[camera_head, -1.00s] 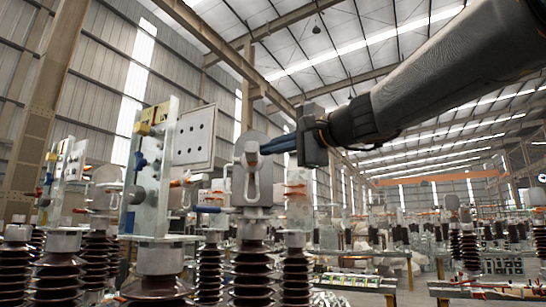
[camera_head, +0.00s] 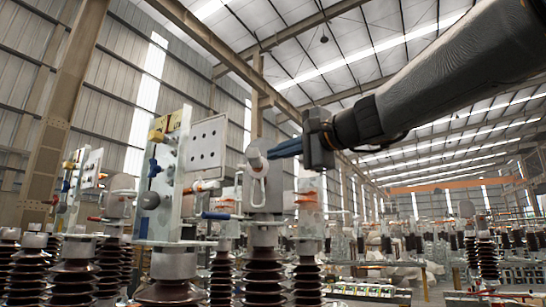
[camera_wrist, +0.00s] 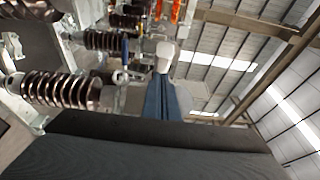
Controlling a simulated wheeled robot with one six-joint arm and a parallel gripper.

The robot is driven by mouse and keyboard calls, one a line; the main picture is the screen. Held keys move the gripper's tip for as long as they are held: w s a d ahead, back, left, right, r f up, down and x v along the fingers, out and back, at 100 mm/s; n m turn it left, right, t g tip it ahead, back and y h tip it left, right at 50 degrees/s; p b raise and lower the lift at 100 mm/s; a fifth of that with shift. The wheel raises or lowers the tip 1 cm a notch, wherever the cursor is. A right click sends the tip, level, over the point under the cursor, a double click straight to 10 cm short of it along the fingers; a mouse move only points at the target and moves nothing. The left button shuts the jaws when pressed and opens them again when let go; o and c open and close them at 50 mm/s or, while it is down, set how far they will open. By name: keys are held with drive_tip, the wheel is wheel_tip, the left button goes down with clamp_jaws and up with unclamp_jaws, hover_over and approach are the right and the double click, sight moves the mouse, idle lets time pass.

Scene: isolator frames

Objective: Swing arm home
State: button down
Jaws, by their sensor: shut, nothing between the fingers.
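My gripper (camera_head: 285,149) reaches in from the upper right in the head view. Its blue fingers are together, with nothing seen between them. The fingers (camera_wrist: 165,97) also show in the wrist view, pointing at a pale rounded end piece. In the head view the fingertips are close to the grey rounded head of an isolator post (camera_head: 257,185), which carries a white loop handle. I cannot tell whether they touch it. To its left stands an upright metal isolator plate (camera_head: 162,190) with a yellow block on top and a white dotted panel (camera_head: 206,148).
Brown ribbed insulators (camera_head: 263,280) stand in a row below the frames; one (camera_wrist: 62,90) lies close on the left in the wrist view. A steel column (camera_head: 60,120) rises at the left. Low tables with parts (camera_head: 370,291) stand at the back right. The space above my gripper is open.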

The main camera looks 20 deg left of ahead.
drive_tip(key=s+d+b, duration=0.3)
drive_tip(key=s+d, duration=0.4)
drive_tip(key=d, duration=0.1)
drive_tip(key=shift+d, duration=0.15)
drive_tip(key=w+d+f+h, duration=0.3)
drive_tip(key=d+f, duration=0.2)
drive_tip(key=f, duration=0.9)
drive_tip(key=w+d+f+g+h+p, duration=0.1)
drive_tip(key=w+d+f+h, duration=0.35)
drive_tip(key=f, duration=0.85)
drive_tip(key=w+d+f+h, duration=0.25)
drive_tip(key=d+f, duration=0.35)
drive_tip(key=f, duration=0.8)
drive_tip(key=s+d+f+n+g+h, duration=0.1)
drive_tip(key=s+d+f+g+h, duration=0.1)
drive_tip(key=s+d+f, duration=0.5)
drive_tip(key=s+d+f+n+g+h, duration=0.15)
drive_tip(key=d+f, duration=0.35)
drive_tip(key=f, duration=0.5)
drive_tip(key=s+d+f+n+g+h+p, duration=0.1)
drive_tip(key=s+d+f+n+g+h, duration=0.1)
drive_tip(key=s+d+f, duration=0.7)
drive_tip(key=shift+s+d+f+h, duration=0.35)
drive_tip(key=shift+s+f+h, duration=0.2)
drive_tip(key=shift+s+f, duration=0.5)
